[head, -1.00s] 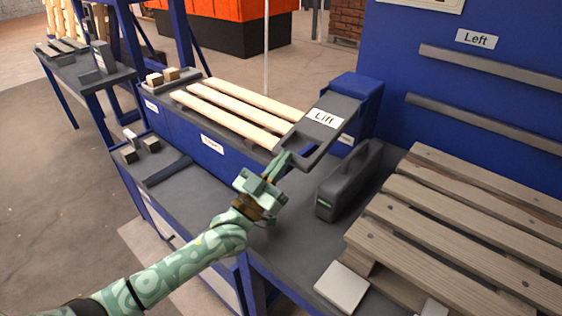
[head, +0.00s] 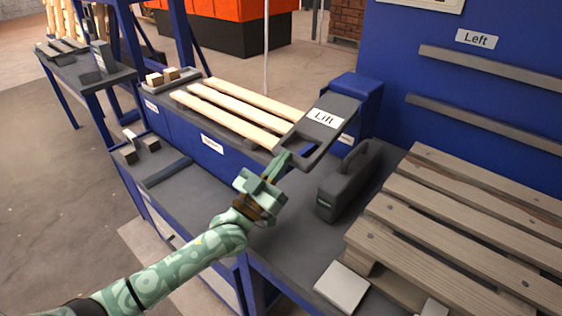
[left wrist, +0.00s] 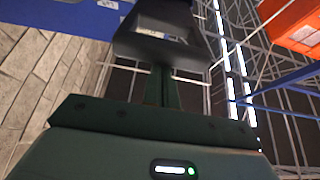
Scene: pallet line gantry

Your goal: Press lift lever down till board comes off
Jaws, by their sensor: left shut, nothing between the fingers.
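The lift lever (head: 342,116) is a dark grey paddle with a white "Lift" label and an open loop at its near end, joined to a blue housing (head: 362,90). It stands tilted, its loop end toward me. My left gripper (head: 284,160) is shut and empty, its fingertips at the underside of the loop end; whether they touch it I cannot tell. In the left wrist view, the shut fingers (left wrist: 162,85) point up at the dark lever (left wrist: 155,45). Pale boards (head: 235,108) lie side by side on the blue bench, their right ends by the lever. My right gripper is not in view.
A dark grey case with a handle (head: 348,182) stands right of my left gripper. A grey-brown wooden pallet (head: 470,225) fills the right side. A white block (head: 342,286) lies at the front. Small wooden blocks (head: 163,76) sit in a tray at the back.

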